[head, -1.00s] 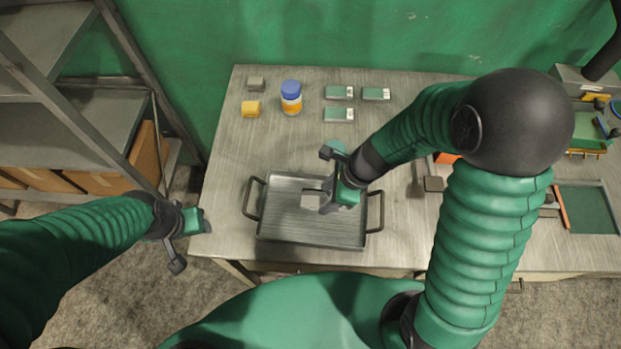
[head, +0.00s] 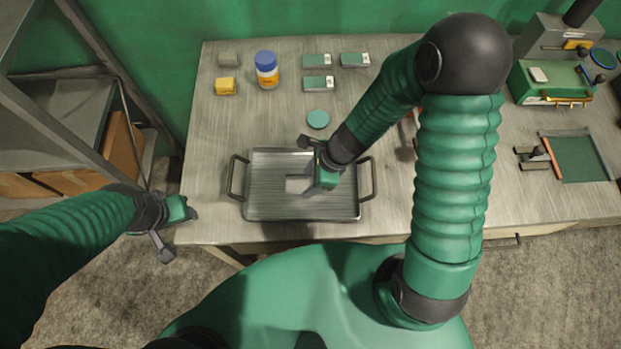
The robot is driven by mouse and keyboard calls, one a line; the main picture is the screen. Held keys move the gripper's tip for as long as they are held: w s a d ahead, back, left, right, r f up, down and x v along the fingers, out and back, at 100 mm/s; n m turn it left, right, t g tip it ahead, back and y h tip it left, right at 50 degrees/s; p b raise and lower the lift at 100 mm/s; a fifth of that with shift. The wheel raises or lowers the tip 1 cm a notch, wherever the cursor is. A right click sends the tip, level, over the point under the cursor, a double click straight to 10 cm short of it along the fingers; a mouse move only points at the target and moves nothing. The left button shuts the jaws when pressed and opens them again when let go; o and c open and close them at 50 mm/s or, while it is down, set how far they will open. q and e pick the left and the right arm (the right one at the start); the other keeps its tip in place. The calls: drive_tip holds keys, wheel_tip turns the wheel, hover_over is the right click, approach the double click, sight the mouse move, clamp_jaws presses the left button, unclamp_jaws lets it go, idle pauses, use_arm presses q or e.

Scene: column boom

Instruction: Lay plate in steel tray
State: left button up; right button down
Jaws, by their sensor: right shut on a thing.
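The steel tray (head: 262,206) lies on the workbench in the head view, with a handle at its left and right ends. The plate (head: 298,184) is a small flat grey square within the tray's outline. My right gripper (head: 312,188) is shut on the plate's right side, over the tray. I cannot tell whether the plate touches the tray floor. My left gripper (head: 190,212) is left of the tray, off the bench's front left corner, apart from everything. Its fingers are too small to read.
On the workbench (head: 205,150) behind the tray are a blue-capped bottle (head: 267,70), a yellow block (head: 226,86), a grey block (head: 229,60), several green-grey boxes (head: 318,83) and a green disc (head: 318,119). A green toolbox (head: 540,84) and green mat (head: 577,158) are right. Shelving (head: 60,110) stands left.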

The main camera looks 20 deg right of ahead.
drive_tip(key=c, duration=1)
unclamp_jaws()
drive_tip(key=shift+a+f, duration=0.1)
drive_tip(key=shift+a, duration=0.1)
drive_tip(key=o, duration=0.4)
drive_tip(key=shift+w+a, duration=0.1)
drive_tip(key=shift+a, duration=0.05)
use_arm(q)
drive_tip(key=shift+w+a+f, duration=0.15)
drive_tip(key=shift+a+f, duration=0.05)
drive_tip(key=shift+a, duration=0.1)
drive_tip(key=shift+d+r, duration=0.1)
drive_tip(key=shift+d, duration=0.05)
use_arm(e)
drive_tip(key=shift+d, duration=0.3)
